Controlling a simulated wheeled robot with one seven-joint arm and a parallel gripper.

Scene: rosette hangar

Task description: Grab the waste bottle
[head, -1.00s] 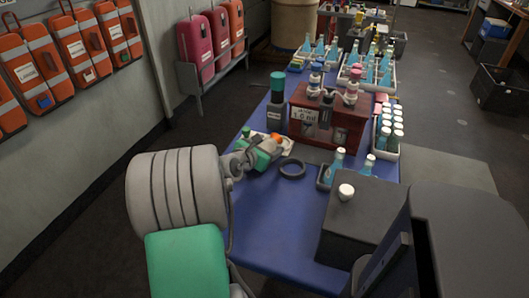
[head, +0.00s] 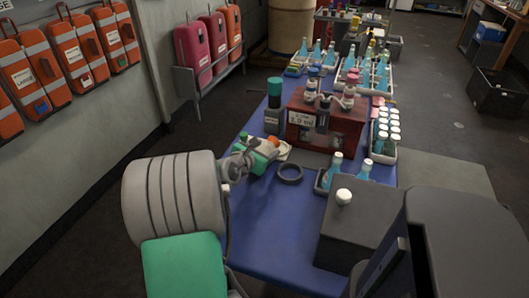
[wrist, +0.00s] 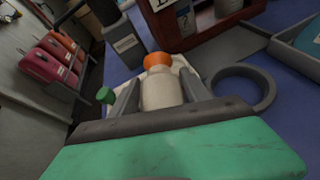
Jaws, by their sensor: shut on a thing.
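A beige bottle with an orange cap (wrist: 160,85) stands between the two grey fingers of my gripper (wrist: 162,98) in the wrist view. The fingers are closed on its sides. In the head view its orange cap (head: 274,141) shows just past my green gripper (head: 262,151), at the left edge of the blue table. It is over or on a pale flat piece (head: 284,151); I cannot tell whether it touches. No label shows on the held bottle. A dark bottle with a green cap (head: 274,100) stands behind it, its label unreadable.
A black ring (head: 290,173) lies close to the right of my gripper. A dark red rack (head: 338,124) stands behind. Blue bottles (head: 336,168) in a tray and a dark box (head: 350,220) are at right. A small green knob (wrist: 105,95) is beside the left finger.

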